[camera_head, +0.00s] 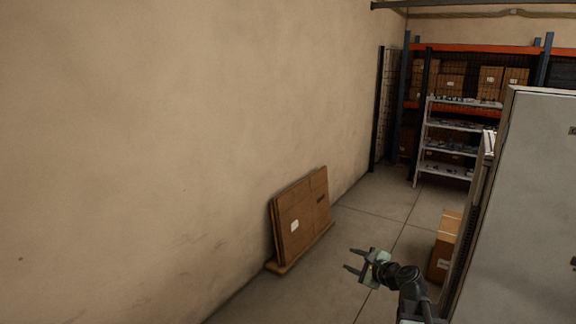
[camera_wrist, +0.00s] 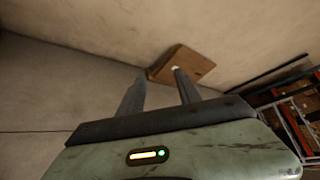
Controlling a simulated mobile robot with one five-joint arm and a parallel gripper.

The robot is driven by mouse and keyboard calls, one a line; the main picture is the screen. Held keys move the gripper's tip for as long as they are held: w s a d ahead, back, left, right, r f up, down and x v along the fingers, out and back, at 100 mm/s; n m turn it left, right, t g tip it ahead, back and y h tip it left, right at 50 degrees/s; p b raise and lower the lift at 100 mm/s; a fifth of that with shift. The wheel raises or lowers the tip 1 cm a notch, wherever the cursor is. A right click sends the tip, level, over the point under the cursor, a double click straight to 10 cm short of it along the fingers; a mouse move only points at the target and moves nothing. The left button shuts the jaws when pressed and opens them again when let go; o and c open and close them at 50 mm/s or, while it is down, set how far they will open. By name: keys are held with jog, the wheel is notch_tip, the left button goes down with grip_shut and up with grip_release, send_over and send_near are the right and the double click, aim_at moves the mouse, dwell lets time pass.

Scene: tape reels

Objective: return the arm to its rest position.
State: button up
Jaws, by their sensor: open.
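My gripper (camera_head: 353,262) is at the lower right of the head view, at the end of my dark arm, pointing left. Its two fingers are apart with nothing between them. In the wrist view my gripper (camera_wrist: 158,82) shows both dark fingers spread above the pale green body. It is held in the air over the floor and touches nothing that I can see. No tape reels can be made out in either view.
Flat cardboard (camera_head: 302,215) leans against the left wall, left of my gripper. A grey cabinet (camera_head: 525,200) stands close on the right, with a cardboard box (camera_head: 445,246) beside it. Shelving (camera_head: 455,126) with small items is at the back. Floor (camera_head: 376,205) between is clear.

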jog(key=s+a+f+n+g, duration=0.3)
jog(key=s+a+f+n, duration=0.15)
jog(key=a, duration=0.35)
jog(key=s+a+f+n+g, duration=0.4)
jog(key=a+f+n, duration=0.15)
jog(key=a, duration=0.25)
jog(key=s+d+f+n+g+h, duration=0.2)
jog(key=s+d+n, duration=0.2)
jog(key=s+n, duration=0.1)
jog(key=s+d+f+n+g+h, duration=0.3)
jog(key=s+d+n, duration=0.2)
jog(key=s, duration=0.2)
jog(key=shift+h, duration=0.3)
jog(key=shift+w+a, duration=0.1)
jog(key=shift+c, duration=0.5)
